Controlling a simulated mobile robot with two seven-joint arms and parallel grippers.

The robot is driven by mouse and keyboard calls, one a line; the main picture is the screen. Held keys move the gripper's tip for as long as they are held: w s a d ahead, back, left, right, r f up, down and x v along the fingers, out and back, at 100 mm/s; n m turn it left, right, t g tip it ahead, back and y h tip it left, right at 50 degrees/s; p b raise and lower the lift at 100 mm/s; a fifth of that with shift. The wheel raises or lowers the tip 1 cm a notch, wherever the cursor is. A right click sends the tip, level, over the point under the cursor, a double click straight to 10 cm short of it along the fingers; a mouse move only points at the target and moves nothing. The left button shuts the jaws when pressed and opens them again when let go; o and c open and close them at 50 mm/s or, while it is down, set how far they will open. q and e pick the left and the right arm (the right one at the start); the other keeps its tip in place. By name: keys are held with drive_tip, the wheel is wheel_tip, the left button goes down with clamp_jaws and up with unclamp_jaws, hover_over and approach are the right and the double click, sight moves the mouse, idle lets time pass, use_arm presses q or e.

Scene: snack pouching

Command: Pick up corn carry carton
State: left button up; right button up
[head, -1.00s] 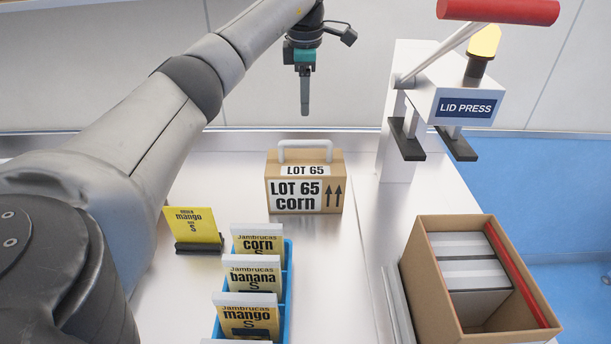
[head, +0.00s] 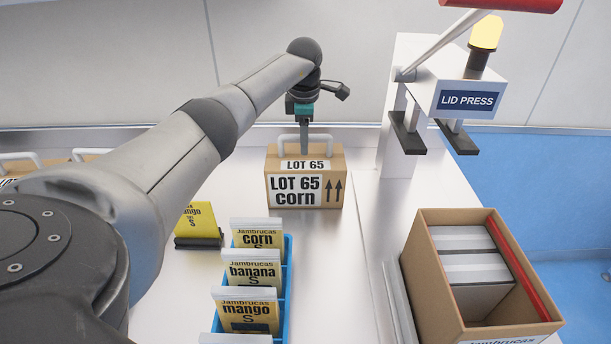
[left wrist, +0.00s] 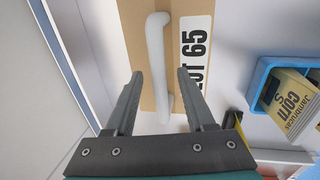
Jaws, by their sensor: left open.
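The corn carry carton (head: 335,165) is a brown box with a white handle, labelled "LOT 65 corn". It stands upright on the table in the head view. My left gripper (head: 304,147) points down at the handle from above. In the left wrist view, the carton top (left wrist: 202,12) and its white handle (left wrist: 156,60) show ahead of the gripper (left wrist: 160,98). The two fingers are open, with the handle's near end between them in the picture. Whether a finger touches the handle I cannot tell. My right gripper is not in view.
A blue rack (head: 288,275) of corn, banana and mango pouches stands in front of the carton. A yellow mango pouch (head: 197,220) sits in a black holder. The lid press (head: 465,90) stands right, behind an open brown box (head: 425,275). Other handled cartons (head: 20,165) show far left.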

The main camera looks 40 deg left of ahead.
use_arm(q)
clamp_jaws()
idle(0.4)
idle(1.0)
